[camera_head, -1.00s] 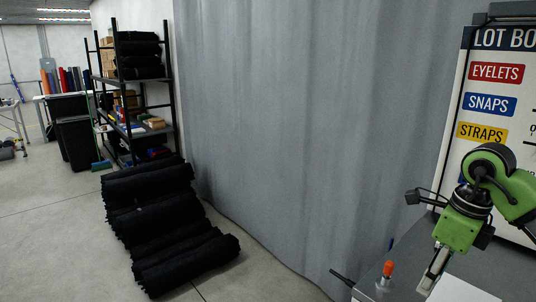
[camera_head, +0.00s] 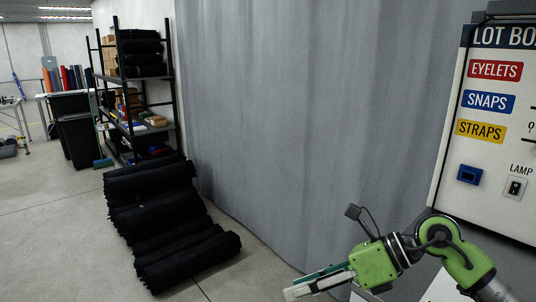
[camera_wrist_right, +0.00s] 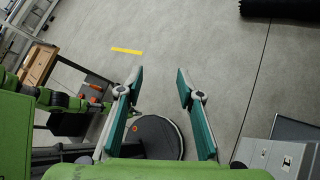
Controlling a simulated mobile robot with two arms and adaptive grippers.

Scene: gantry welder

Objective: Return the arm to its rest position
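My right arm is green and comes in at the lower right of the head view. Its gripper (camera_head: 310,284) points left and slightly down, in front of the grey curtain. In the right wrist view the two teal-padded fingers of this gripper (camera_wrist_right: 160,80) are spread apart. Nothing is between them but a view of the grey floor below. My left gripper does not show in the head view.
A label board (camera_head: 482,99) stands at the right, behind my arm. A grey curtain (camera_head: 310,120) hangs across the middle. Black rolls (camera_head: 165,215) lie on the floor at left, before a black shelf (camera_head: 140,76). Open floor (camera_head: 50,235) lies further left.

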